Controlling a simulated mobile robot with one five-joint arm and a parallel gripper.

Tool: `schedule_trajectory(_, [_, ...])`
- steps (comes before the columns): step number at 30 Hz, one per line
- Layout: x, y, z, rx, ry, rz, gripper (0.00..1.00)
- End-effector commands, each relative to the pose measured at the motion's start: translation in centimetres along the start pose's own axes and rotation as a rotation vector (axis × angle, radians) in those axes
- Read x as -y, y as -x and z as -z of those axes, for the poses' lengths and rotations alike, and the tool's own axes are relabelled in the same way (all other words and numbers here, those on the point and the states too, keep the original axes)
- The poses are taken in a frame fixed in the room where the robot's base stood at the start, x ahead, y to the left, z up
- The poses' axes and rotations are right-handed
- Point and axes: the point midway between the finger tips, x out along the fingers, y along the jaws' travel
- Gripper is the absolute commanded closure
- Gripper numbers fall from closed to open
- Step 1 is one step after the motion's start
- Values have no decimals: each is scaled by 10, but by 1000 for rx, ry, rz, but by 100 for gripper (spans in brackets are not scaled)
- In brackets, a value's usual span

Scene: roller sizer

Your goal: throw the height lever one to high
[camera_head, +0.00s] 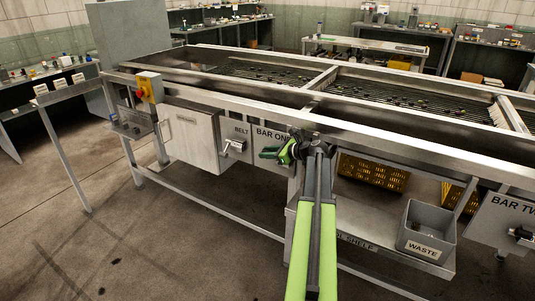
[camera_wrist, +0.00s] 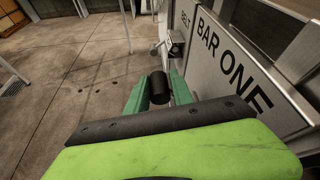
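The panel labelled BAR ONE (camera_head: 272,134) is on the front of the sizer, and its lettering is large at the right of the wrist view (camera_wrist: 228,60). My gripper (camera_head: 284,153) is in front of this panel in the head view. In the wrist view a black cylindrical grip (camera_wrist: 159,88) lies between my gripper's two green fingers (camera_wrist: 158,92). It looks like the lever's handle; its mount is hidden. The fingers stand apart on either side of it. I cannot tell whether they press on it. My arm hides part of the panel in the head view.
A crank (camera_head: 233,147) sticks out by the BELT label, left of my gripper. A grey WASTE bin (camera_head: 427,232) stands on the low shelf at right. The BAR TWO panel (camera_head: 510,215) is at far right. Open floor lies at left.

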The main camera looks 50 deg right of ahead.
Motion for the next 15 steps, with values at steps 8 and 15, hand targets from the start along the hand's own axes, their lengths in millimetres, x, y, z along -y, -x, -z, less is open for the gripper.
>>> schedule_trajectory(8, [-1,0,0,-1,0,-4,100])
schedule_trajectory(15, [-2,0,1,-1,-1,-5,100])
